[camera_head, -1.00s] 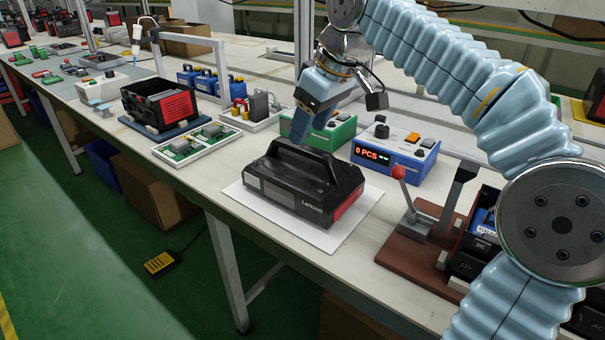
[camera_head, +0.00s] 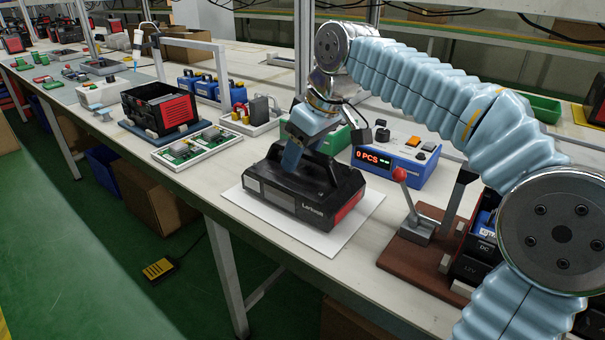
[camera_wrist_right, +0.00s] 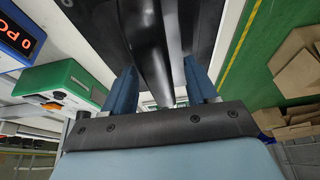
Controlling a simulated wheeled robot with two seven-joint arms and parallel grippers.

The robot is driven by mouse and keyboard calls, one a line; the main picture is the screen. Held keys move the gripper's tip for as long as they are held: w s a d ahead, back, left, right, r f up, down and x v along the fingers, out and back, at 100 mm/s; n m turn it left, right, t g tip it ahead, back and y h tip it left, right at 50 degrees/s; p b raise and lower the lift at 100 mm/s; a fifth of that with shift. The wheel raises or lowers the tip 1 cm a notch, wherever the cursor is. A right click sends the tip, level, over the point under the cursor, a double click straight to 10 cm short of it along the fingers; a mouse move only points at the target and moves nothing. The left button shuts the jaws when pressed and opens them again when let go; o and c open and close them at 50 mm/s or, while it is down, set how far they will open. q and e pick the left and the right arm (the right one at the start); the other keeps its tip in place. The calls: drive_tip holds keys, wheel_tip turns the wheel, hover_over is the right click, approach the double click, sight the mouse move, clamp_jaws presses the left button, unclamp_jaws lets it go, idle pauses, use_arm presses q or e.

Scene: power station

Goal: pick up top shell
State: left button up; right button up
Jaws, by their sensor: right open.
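The top shell (camera_head: 318,207) is a black power-station cover with a carry handle and red end panels. It sits upright on a white mat (camera_head: 343,236) on the bench. My right gripper (camera_head: 291,158) is at its handle, fingers pointing down. In the right wrist view the open right gripper (camera_wrist_right: 160,88) has one blue finger on each side of the black handle (camera_wrist_right: 148,45). The handle lies between the fingers with gaps showing beside it. The gripper hides part of the handle in the head view. My left gripper is not in view.
A blue counter box (camera_head: 405,162) reading "0 PCS" and a green box (camera_head: 335,141) stand behind the shell. A red-knobbed lever press (camera_head: 415,225) stands to the right. A tray of circuit boards (camera_head: 197,148) and an open black-and-red housing (camera_head: 160,108) are to the left.

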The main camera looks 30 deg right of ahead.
drive_tip(key=shift+f, duration=0.15)
clamp_jaws()
idle(0.4)
